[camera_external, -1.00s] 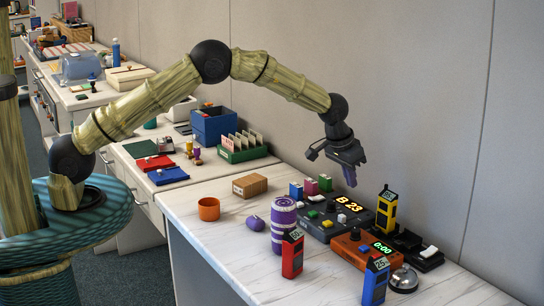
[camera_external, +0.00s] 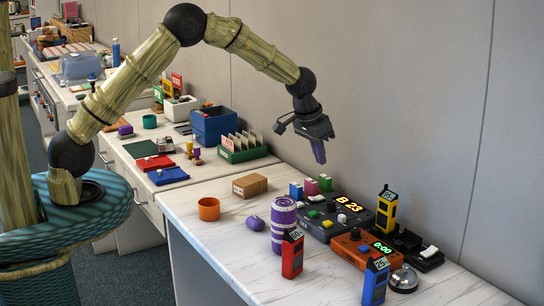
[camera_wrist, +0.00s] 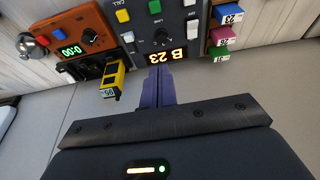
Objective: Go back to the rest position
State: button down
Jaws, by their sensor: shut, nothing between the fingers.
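My gripper (camera_external: 319,152) is shut and empty. It hangs in the air above the back part of the near counter, fingers pointing down, apart from everything. In the wrist view its purple fingers (camera_wrist: 158,88) are together, in front of the dark console with the "B 23" display (camera_wrist: 167,57). In the external view that console (camera_external: 338,218) stands below and to the right of the gripper. My arm is bent, with its elbow raised high.
Below stand colored blocks (camera_external: 311,187), an orange timer box (camera_external: 362,249), a yellow tagged device (camera_external: 386,209), a red one (camera_external: 292,254), a blue one (camera_external: 375,281), a purple striped cylinder (camera_external: 284,224), an orange cup (camera_external: 209,209) and a bell (camera_external: 404,279). The wall is behind.

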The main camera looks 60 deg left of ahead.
jog(key=s+a+r+p, duration=0.1)
jog(key=s+a, duration=0.3)
jog(key=s, duration=0.6)
jog(key=s+a+r+p, duration=0.2)
jog(key=s+a+r, duration=0.2)
jog(key=s, duration=0.7)
jog(key=s+a+r+g+p, duration=0.1)
jog(key=s+a+r, duration=0.2)
jog(key=s+a, duration=0.3)
jog(key=s, duration=0.4)
jog(key=shift+s+p, duration=0.15)
jog(key=shift+p, duration=0.15)
jog(key=shift+r, duration=0.1)
jog(key=s+b+x, duration=0.2)
jog(key=b+x, duration=0.8)
jog(key=b, duration=0.1)
jog(key=s+f+b+x, duration=0.1)
jog(key=s+b+x, duration=0.1)
jog(key=b+x, duration=0.9)
jog(key=shift+s+f, duration=0.3)
jog(key=shift+s, duration=0.05)
